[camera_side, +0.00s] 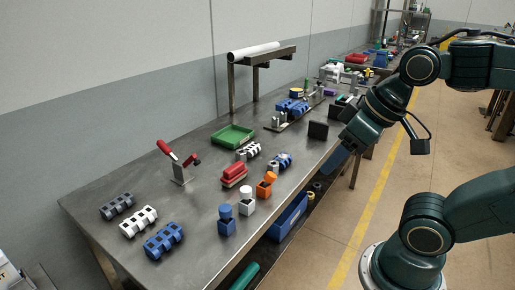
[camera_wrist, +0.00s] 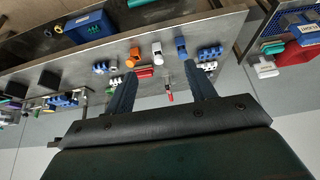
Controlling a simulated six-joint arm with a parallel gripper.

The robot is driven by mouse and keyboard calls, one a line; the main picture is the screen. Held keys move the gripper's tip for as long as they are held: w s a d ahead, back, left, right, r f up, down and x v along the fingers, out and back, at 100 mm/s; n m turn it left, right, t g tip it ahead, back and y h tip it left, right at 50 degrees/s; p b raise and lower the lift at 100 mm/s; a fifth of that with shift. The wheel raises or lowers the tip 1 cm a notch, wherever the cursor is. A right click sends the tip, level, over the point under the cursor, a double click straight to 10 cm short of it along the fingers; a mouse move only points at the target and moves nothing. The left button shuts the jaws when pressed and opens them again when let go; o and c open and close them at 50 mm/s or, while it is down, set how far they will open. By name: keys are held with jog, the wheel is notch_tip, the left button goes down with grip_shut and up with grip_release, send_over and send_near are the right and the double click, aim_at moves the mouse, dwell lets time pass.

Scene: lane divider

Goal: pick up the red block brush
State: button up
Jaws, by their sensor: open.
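The red block brush (camera_side: 233,174) lies on the grey metal bench, red back up with a pale bristle side below, in front of the green tray. In the wrist view the brush (camera_wrist: 145,72) shows small and far off, between my two fingers and closer to the left one. My gripper (camera_side: 334,162) hangs off the bench's right edge in the side view, apart from the brush. In the wrist view my gripper (camera_wrist: 160,70) has its fingers wide apart with nothing between them. One finger is hidden in the side view.
Orange (camera_side: 265,186), white (camera_side: 247,202) and blue (camera_side: 227,220) fittings stand along the front edge near the brush. A green tray (camera_side: 233,137) and a red-handled clamp (camera_side: 180,168) stand behind. Several ribbed blocks (camera_side: 139,221) lie at left. A dark upright plate (camera_side: 318,130) stands near my gripper.

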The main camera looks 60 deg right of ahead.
jog(key=shift+o, duration=0.8)
jog(key=w+d+r+n+g, duration=0.15)
jog(key=w+n, duration=0.25)
jog(key=w, duration=0.6)
jog(key=w+d+r+n+g, duration=0.15)
jog(key=w+n, duration=0.35)
jog(key=w, duration=0.6)
jog(key=w+d+f+n+g+y, duration=0.1)
jog(key=w+d+f+n+g, duration=0.1)
jog(key=w+d+f+n, duration=0.6)
jog(key=w+d+f, duration=0.3)
jog(key=w+f, duration=0.4)
jog(key=shift+w+d+g+y, duration=0.2)
jog(key=shift+w+g+y, duration=0.1)
jog(key=shift+w+y, duration=0.1)
jog(key=shift+s+f, duration=0.1)
